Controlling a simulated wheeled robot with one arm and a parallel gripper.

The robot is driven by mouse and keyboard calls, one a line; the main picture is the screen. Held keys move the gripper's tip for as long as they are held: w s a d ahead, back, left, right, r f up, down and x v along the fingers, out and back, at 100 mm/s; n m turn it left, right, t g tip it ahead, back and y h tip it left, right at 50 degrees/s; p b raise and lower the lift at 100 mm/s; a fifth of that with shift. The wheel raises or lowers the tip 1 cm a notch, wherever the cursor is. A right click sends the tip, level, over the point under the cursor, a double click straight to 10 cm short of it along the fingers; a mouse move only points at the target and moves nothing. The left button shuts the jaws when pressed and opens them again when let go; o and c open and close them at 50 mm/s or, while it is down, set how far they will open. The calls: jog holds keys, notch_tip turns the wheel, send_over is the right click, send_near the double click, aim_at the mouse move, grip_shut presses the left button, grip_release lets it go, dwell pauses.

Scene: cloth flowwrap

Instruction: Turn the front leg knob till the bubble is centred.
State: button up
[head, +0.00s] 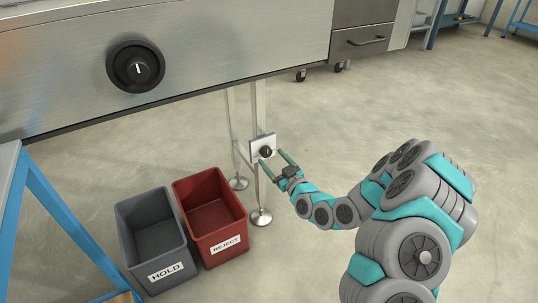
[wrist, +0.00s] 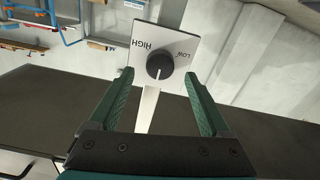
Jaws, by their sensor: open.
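The leg knob (head: 266,152) is small, round and black, with a white pointer mark. It sits on a pale square plate (head: 257,142) on the machine's front leg. In the wrist view the knob (wrist: 160,66) faces me on the plate (wrist: 178,22), which is lettered HIGH and LOW upside down. My gripper (head: 272,158) is open, its green fingers pointing at the plate. In the wrist view my gripper (wrist: 159,76) has one fingertip on each side of the knob, with gaps showing; I cannot tell how deep they reach. No bubble level shows in either view.
A larger black knob (head: 135,66) is on the steel machine panel (head: 230,40) above. A grey HOLD bin (head: 127,215) and a red REJECT bin (head: 235,208) stand on the floor left of the leg. A blue frame (head: 62,215) is at far left. The floor to the right is open.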

aim_at(268, 153)
jog(key=shift+x, duration=1.6)
jog(key=shift+c, duration=0.2)
grip_shut()
